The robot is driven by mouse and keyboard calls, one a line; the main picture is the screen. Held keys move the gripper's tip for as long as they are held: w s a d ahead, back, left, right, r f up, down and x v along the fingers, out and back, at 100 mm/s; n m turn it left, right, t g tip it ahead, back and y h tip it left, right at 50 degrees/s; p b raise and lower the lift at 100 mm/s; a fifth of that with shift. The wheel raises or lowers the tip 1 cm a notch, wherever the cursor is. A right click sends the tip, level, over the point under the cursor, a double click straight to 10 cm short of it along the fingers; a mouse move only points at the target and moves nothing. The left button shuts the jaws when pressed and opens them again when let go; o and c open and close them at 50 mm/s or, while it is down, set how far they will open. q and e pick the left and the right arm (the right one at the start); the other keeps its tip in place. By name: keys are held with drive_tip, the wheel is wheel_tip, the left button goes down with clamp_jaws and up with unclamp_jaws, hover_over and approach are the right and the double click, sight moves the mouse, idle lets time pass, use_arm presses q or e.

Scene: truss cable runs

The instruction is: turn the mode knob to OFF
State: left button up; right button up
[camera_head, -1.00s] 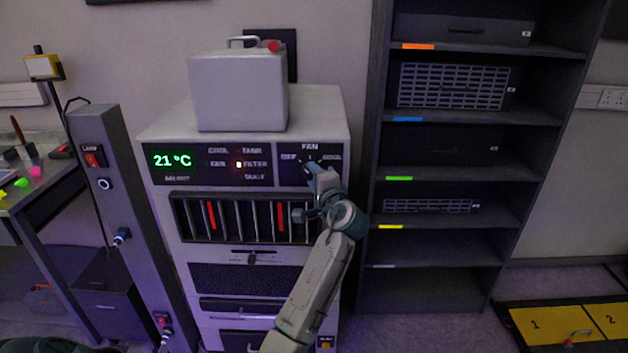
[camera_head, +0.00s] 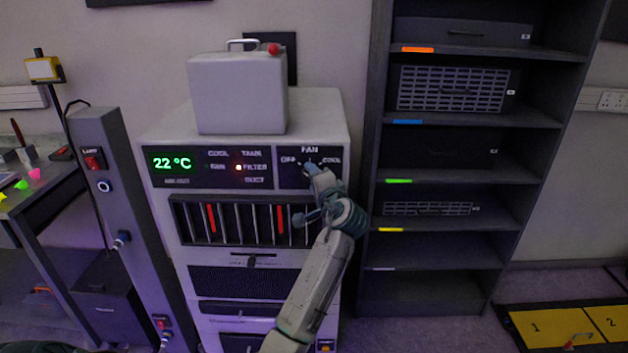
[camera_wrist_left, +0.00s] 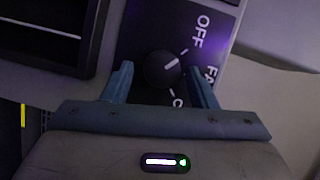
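The mode knob (camera_wrist_left: 158,69) is a round dark knob with a white pointer line, on a dark panel in the left wrist view. Its pointer aims up and right, roughly toward the tick by the OFF label (camera_wrist_left: 201,30). My left gripper (camera_wrist_left: 161,76) has its two fingers apart, one on each side of the knob, with gaps showing. In the head view my left gripper (camera_head: 313,172) is in front of the FAN panel (camera_head: 290,178) and largely covers the knob. My right gripper is not in view.
The cabinet display (camera_head: 172,163) reads 22 °C; an amber lamp is lit beside FILTER. A slotted bay (camera_head: 245,219) lies below. A grey box (camera_head: 238,92) stands on the cabinet. A dark shelf rack (camera_head: 372,150) is close on the right, a grey post (camera_head: 115,190) on the left.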

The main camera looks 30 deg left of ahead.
use_arm(q)
drive_tip(key=shift+o, duration=0.2)
drive_tip(key=b+v, duration=0.2)
drive_tip(key=v, duration=0.8)
drive_tip(key=shift+s+d+r+b, duration=0.15)
drive_tip(key=shift+s+d+b, duration=0.15)
drive_tip(key=shift+b, duration=0.1)
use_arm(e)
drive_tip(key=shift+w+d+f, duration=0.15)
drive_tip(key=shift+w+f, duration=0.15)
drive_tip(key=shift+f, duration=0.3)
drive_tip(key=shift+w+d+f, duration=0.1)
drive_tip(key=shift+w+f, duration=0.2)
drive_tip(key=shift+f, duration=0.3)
use_arm(q)
drive_tip(key=shift+w, duration=0.1)
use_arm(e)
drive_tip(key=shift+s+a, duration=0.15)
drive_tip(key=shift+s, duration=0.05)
